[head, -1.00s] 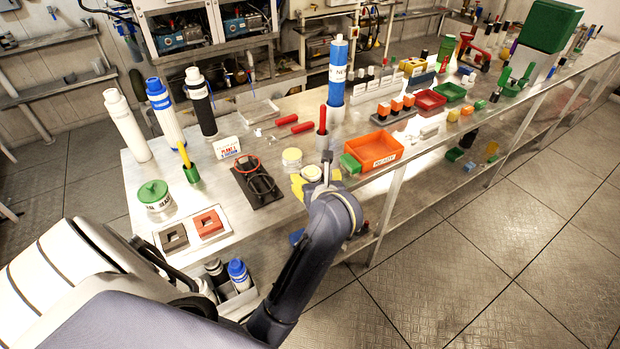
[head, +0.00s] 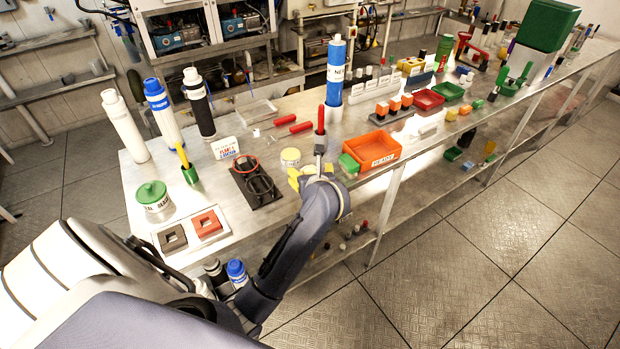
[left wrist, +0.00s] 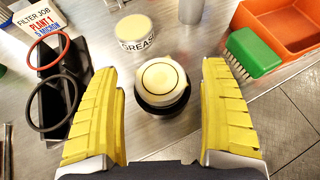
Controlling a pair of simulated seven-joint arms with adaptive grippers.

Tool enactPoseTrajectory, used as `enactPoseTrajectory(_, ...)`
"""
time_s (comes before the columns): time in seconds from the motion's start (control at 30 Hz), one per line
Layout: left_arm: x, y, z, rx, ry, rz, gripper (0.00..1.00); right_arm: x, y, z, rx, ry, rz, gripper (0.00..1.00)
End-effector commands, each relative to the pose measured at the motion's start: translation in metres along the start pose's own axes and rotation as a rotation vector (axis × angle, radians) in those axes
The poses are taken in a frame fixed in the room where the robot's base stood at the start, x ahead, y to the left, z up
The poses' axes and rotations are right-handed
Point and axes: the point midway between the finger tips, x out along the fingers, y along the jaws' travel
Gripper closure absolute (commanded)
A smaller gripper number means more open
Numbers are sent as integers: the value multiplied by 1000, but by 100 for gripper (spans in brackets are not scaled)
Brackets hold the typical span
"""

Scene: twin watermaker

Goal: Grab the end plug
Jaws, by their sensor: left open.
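The end plug (left wrist: 162,82) appears to be the round piece with a pale top, a metal hex rim and a dark ring below, standing on the bench in the left wrist view. My left gripper (left wrist: 162,72) is open, with one yellow finger on each side of the plug and a gap on both sides. In the head view my left gripper (head: 308,176) is over the bench's front edge, and its wrist hides the plug.
A grease tin (left wrist: 136,32) stands just behind the plug. A green brush (left wrist: 253,52) and an orange tray (left wrist: 290,22) are to the right. A black stand (left wrist: 58,85) with red and black rings is to the left.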

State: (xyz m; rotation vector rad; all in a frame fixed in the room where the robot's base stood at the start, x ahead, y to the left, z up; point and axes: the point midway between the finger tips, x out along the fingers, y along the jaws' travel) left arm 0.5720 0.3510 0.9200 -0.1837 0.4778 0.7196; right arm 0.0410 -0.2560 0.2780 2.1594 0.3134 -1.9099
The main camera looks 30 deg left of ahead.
Motion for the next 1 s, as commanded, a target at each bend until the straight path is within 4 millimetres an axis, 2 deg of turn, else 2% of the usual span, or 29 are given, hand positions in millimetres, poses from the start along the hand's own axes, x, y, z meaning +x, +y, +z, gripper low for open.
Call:
enactPoseTrajectory(0.1,0,0,0,0,0,0,21,0,2,1,-1,-1,2,73)
enactPoseTrajectory(0.67,0,0,0,0,0,1,86,0,3,1,-1,-1,3,73)
enactPoseTrajectory(1.0,0,0,0,0,1,1,89,0,0,0,1,0,0,73)
